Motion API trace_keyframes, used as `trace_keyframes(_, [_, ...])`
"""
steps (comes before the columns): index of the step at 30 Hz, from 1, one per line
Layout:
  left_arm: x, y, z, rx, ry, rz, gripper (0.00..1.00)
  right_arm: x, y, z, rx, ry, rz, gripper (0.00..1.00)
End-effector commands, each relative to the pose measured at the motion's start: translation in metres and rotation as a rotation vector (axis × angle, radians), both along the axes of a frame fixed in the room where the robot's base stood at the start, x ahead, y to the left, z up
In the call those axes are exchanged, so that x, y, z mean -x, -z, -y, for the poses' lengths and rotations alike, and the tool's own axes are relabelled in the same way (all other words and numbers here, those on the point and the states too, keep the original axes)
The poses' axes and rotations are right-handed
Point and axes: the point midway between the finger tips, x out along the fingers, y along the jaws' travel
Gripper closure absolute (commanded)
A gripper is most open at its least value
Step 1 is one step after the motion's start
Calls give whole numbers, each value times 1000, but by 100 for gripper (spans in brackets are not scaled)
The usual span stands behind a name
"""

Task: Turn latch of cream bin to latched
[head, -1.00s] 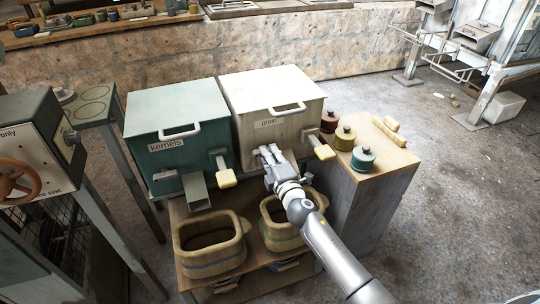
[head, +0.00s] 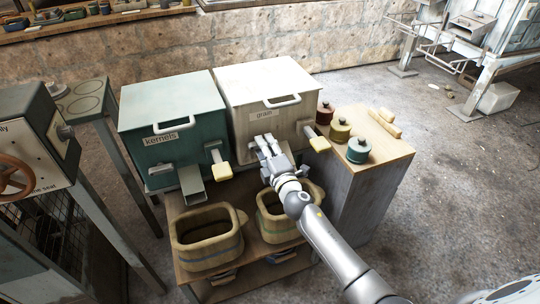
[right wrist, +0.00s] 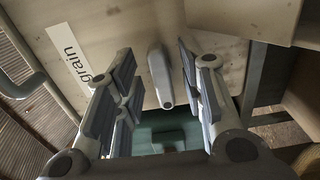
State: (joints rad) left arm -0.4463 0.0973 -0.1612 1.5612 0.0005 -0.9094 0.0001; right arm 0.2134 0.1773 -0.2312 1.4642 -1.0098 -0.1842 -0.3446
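The cream bin (head: 243,112), labelled "grain", stands on the wooden stand beside the green bin. My right gripper (head: 265,140) is at its front face, below the label. In the right wrist view, a grey lever that looks like the latch (right wrist: 160,77) sticks out from the cream front (right wrist: 215,20). It lies between the two spread fingers of my right gripper (right wrist: 150,90), with gaps on both sides. The gripper hides this lever in the head view. My left gripper is not in view.
A yellow-tipped lever (head: 319,144) juts from the cream bin, right of my gripper. The green "kernels" bin (head: 150,115) stands to the left. Two baskets (head: 205,258) stand below. Several lidded pots (head: 359,151) stand on the cabinet at right.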

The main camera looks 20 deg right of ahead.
Motion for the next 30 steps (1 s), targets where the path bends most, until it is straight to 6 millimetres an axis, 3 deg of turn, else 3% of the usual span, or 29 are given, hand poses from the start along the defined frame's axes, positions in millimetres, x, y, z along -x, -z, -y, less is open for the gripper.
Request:
trace_keyframes(5, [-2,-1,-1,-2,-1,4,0,22,1,0,1,-2,-2,63])
trace_keyframes(12, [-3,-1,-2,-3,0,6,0,72,2,2,0,-1,-4,63])
trace_keyframes(18, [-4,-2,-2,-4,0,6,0,103,2,3,-1,-1,-4,63])
trace_keyframes(24, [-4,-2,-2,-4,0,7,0,116,1,4,-1,0,-2,63])
trace_keyframes(30, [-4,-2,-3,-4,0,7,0,118,1,4,0,-1,-2,63])
